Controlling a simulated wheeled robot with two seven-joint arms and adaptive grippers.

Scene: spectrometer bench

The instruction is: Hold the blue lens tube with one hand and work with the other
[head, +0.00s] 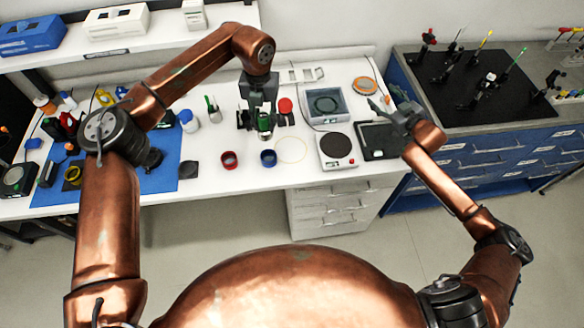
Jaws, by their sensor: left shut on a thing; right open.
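A short blue tube (268,158), which looks like the lens tube, stands on the white bench near its front edge, with a red tube (229,160) of similar shape to its left. My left gripper (264,132) points down just behind the blue tube and apart from it. It is shut on a small dark green and pale thing (264,122), mostly hidden by the fingers. My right gripper (384,108) is open and empty, above the back of a black flat pad at the right end of the bench.
A round-topped hotplate (336,150), the black pad (380,142) and a grey tray (324,104) fill the right side. A red disc (285,105) lies behind my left gripper. A blue mat (150,178) with tools lies left. Bare bench surrounds a thin yellow ring (303,158).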

